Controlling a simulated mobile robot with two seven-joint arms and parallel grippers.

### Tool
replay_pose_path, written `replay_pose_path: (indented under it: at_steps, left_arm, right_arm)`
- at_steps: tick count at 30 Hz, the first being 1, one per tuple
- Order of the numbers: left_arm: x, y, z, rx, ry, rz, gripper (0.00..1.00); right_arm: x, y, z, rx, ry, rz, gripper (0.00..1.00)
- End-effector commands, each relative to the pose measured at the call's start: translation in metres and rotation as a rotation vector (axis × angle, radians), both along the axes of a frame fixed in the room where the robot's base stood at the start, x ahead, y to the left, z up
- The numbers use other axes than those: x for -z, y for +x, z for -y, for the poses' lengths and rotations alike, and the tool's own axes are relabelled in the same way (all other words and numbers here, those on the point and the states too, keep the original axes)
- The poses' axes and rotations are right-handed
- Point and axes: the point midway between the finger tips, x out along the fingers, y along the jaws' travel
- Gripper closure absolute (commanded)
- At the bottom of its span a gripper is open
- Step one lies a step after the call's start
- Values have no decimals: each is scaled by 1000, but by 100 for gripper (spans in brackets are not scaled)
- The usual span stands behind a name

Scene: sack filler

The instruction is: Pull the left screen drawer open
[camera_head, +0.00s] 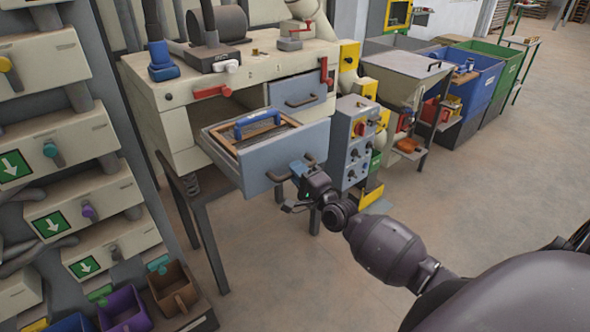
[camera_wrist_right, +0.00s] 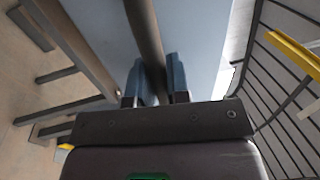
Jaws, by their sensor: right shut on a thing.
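The left screen drawer (camera_head: 270,152) is pulled well out of the cream machine, with a wood-framed screen and a blue handle (camera_head: 258,121) inside it. Its grey-blue front carries a dark bar handle (camera_head: 281,174). My right gripper (camera_head: 299,171) is at the right end of this bar and is shut on it. In the right wrist view the two blue-grey fingertips (camera_wrist_right: 161,80) stand on either side of the dark bar (camera_wrist_right: 143,35), against the drawer front (camera_wrist_right: 195,45). My left gripper is not in view.
A second drawer (camera_head: 297,93) sits closed behind and to the right. A control box (camera_head: 354,135) with knobs stands close right of the open drawer. Cream units with green arrow labels (camera_head: 50,223) line the left. The floor (camera_head: 290,275) in front is clear.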

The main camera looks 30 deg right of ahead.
Motion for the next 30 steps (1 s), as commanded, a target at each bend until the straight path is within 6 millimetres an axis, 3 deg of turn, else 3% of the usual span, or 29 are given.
replay_pose_path:
  at_steps: [14, 15, 19, 30]
  left_arm:
    - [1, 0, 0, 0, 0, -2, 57]
    - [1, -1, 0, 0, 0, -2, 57]
    - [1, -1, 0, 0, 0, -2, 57]
    - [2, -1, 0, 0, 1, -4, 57]
  right_arm:
    - [0, -3, 0, 0, 0, 0, 100]
    - [0, -3, 0, 0, 0, 0, 77]
    - [0, -2, 0, 0, 0, 1, 59]
    - [2, -8, 1, 0, 0, -1, 59]
